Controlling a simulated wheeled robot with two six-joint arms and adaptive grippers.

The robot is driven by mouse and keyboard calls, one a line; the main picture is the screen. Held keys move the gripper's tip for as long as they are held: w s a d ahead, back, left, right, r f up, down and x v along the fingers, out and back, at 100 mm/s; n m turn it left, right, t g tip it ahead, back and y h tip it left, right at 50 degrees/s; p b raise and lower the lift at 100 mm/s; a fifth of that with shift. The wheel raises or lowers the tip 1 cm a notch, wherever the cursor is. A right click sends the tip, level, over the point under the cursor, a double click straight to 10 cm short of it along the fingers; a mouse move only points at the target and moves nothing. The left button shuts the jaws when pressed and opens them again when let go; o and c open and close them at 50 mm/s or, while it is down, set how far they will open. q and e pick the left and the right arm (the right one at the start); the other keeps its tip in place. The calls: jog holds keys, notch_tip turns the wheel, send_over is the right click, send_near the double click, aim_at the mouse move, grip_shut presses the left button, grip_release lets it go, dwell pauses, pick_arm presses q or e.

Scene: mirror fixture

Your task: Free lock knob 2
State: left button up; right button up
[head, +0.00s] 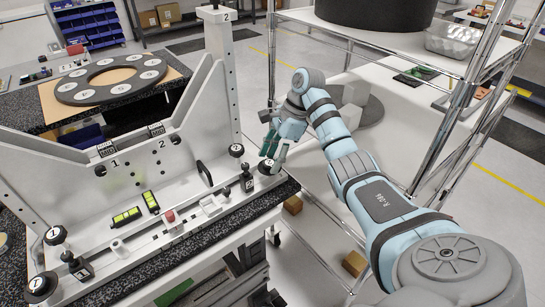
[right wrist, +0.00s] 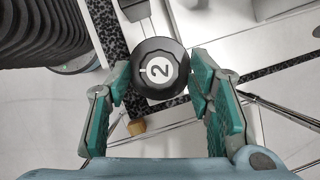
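Lock knob 2 (head: 266,168) is a round black knob with a white number disc, at the right front corner of the pale fixture (head: 185,160). In the right wrist view the knob (right wrist: 161,68) shows face-on, its 2 turned sideways. My right gripper (head: 272,154) is just above the knob. In the right wrist view its teal fingers (right wrist: 160,78) stand on either side of the knob, with narrow gaps visible. They look open and not clamped; contact is hard to judge. My left gripper is not in view.
Lock knob 1 (head: 42,285) is at the fixture's left front. A smaller black knob (head: 236,150) and a black 2 tag (head: 247,182) are close to knob 2. A wire-post shelf (head: 455,125) stands to the right. A slotted ring plate (head: 110,82) lies behind.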

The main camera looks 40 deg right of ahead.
jog(key=shift+d+r, duration=0.1)
jog(key=shift+r, duration=0.1)
jog(key=s+d, duration=0.4)
jog(key=d, duration=0.7)
jog(key=shift+s+d+r, duration=0.2)
jog(key=shift+d+r, duration=0.05)
jog(key=shift+r, duration=0.1)
jog(key=shift+w+f, duration=0.1)
